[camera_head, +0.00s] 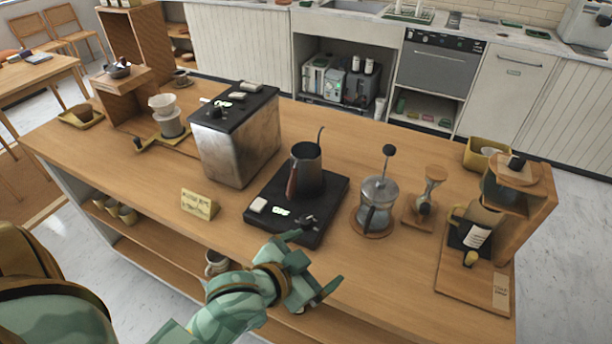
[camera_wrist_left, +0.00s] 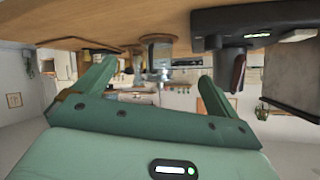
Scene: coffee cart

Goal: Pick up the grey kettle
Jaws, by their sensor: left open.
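The grey kettle (camera_head: 312,177) stands upright on a black scale (camera_head: 268,226) at the middle of the counter. Its thin spout rises at the back and its reddish-brown handle (camera_head: 292,180) faces the front left. My left gripper (camera_head: 324,258) is open and empty at the counter's front edge, in front of the scale and apart from the kettle. The left wrist view is upside down. There the kettle (camera_wrist_left: 226,62) hangs from the scale right of my gripper's two fingers (camera_wrist_left: 155,82), outside the gap between them. My right gripper is not in view.
A metal box machine (camera_head: 240,140) stands left of the kettle. A glass press (camera_head: 377,203) stands close on the right, with an hourglass (camera_head: 430,192) beyond it. A small yellow sign (camera_head: 199,204) stands at the front left.

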